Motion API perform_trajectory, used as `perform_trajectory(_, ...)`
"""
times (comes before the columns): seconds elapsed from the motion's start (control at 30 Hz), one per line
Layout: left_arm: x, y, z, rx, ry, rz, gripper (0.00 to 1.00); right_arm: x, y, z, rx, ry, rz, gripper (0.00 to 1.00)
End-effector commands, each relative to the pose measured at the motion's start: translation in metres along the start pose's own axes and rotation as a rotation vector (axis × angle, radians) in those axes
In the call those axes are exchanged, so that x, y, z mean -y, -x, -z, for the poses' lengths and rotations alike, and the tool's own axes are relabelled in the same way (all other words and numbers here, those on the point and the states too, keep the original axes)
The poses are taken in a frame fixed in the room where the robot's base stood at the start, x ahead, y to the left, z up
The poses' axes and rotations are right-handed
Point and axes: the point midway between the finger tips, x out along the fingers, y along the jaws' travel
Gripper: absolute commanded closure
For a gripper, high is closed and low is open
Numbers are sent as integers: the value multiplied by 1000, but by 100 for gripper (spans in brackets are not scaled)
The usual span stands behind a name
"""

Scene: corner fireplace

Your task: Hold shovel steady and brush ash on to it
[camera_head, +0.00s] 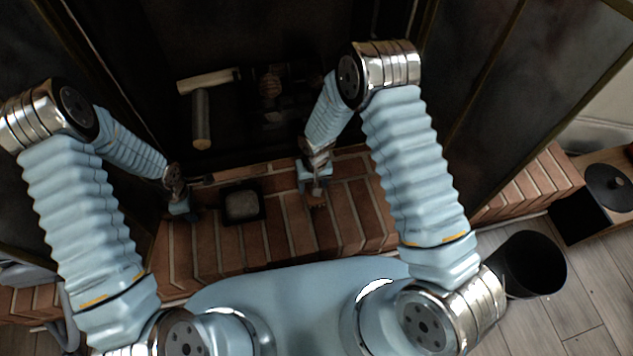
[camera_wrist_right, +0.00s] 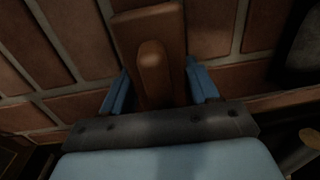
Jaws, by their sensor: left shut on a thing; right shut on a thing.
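The dark shovel (camera_head: 256,213) lies on the brick hearth in the head view. Its pan holds a grey patch of ash (camera_head: 241,204). My left gripper (camera_head: 181,208) is just left of the pan, shut on the shovel; its dark handle is hard to make out. My right gripper (camera_head: 315,180) is right of the pan, pointing down at the bricks, shut on a brown wooden brush (camera_head: 317,199). In the right wrist view the brush (camera_wrist_right: 152,70) sits between the blue fingers of my right gripper (camera_wrist_right: 158,85). Its bristles cannot be made out.
Logs (camera_head: 201,120) lie in the dark fireplace behind the brick hearth (camera_head: 345,222). A black bucket (camera_head: 530,264) stands on the grey wood floor at the right, near a black box (camera_head: 590,212). Bricks right of the brush are clear.

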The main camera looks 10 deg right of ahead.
Motion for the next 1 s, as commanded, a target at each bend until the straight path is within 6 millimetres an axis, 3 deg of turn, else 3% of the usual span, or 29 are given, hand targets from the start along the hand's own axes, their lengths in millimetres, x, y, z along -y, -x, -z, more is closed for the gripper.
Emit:
perform_trajectory(0.2, 0, -1, 0, 0, 0, -1, 100, 14, -3, -3, 6, 4, 0, 89)
perform_trajectory(0.57, 0, 0, 0, 0, 0, -1, 100, 16, -3, -3, 7, 4, 0, 89)
perform_trajectory(1.0, 0, 0, 0, 0, 0, -1, 100, 40, -3, -2, 4, 4, 0, 89)
